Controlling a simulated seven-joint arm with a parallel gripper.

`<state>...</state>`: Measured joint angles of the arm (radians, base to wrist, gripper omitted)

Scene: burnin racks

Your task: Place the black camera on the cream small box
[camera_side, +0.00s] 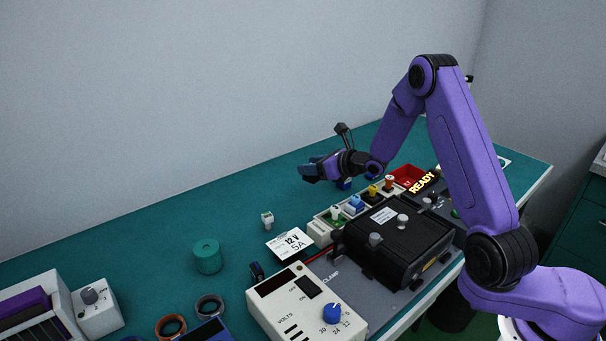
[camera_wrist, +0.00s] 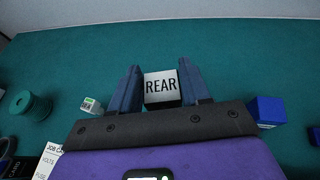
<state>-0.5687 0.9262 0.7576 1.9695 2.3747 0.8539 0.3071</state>
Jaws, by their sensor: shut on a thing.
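My gripper (camera_side: 312,172) is raised above the back of the green bench. In the wrist view its blue fingers (camera_wrist: 159,92) are shut on a dark block with a white face marked REAR (camera_wrist: 161,86). I cannot tell for sure that this block is the black camera; the side view mostly hides it behind the fingers. A small cream box with a green mark (camera_side: 267,220) stands on the bench, apart from the gripper; it also shows left of the fingers in the wrist view (camera_wrist: 91,105). A larger cream box with a grey knob (camera_side: 97,311) stands at the front left.
A green spool (camera_side: 208,257), a white 12 V card (camera_side: 290,243) and a cream power supply (camera_side: 300,303) stand in front. A black case (camera_side: 395,243) and a row of coloured parts lie to the right. A blue cube (camera_wrist: 266,111) sits right of the fingers. The back left bench is clear.

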